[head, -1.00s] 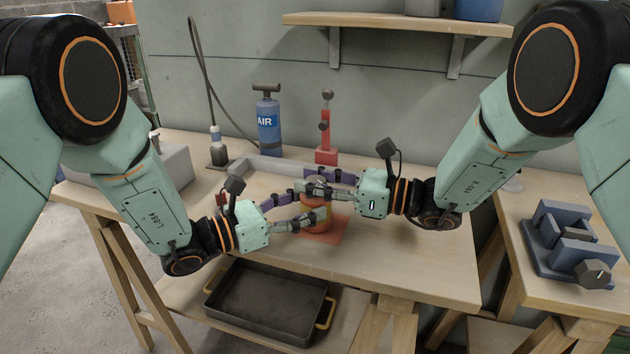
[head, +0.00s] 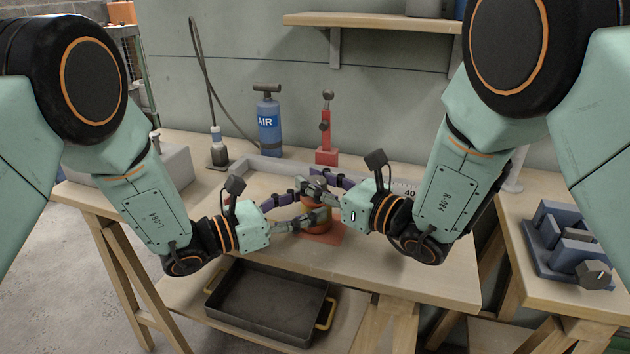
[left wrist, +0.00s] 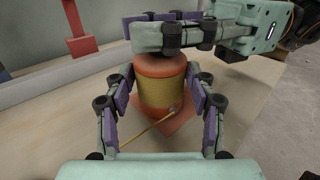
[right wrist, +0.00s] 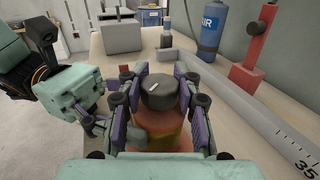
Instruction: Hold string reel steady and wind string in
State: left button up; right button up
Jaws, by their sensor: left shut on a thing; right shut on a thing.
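The string reel (left wrist: 163,90) has orange ends and a yellow-brown wound middle. It stands upright on a reddish mat (head: 333,238). In the left wrist view, my left gripper (left wrist: 160,102) is shut on the reel's sides. A thin tan string (left wrist: 148,131) runs from the reel's front down to the left. My right gripper (head: 318,192) is above the reel, shut on the dark round knob (right wrist: 158,92) on its top, seen in the right wrist view.
A blue air bottle (head: 268,121) and a red stand (head: 326,140) are at the back of the wooden bench (head: 350,265). A long grey ruler-like bar (right wrist: 250,112) lies behind the reel. A dark tray (head: 265,303) is on the lower shelf; blue blocks (head: 567,240) are right.

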dwell(0.5)
jog(key=o, duration=1.2)
jog(key=shift+d, duration=0.1)
jog(key=v, duration=1.1)
jog(key=shift+s, duration=0.15)
jog(key=shift+s+d, duration=0.2)
jog(key=shift+s, duration=0.15)
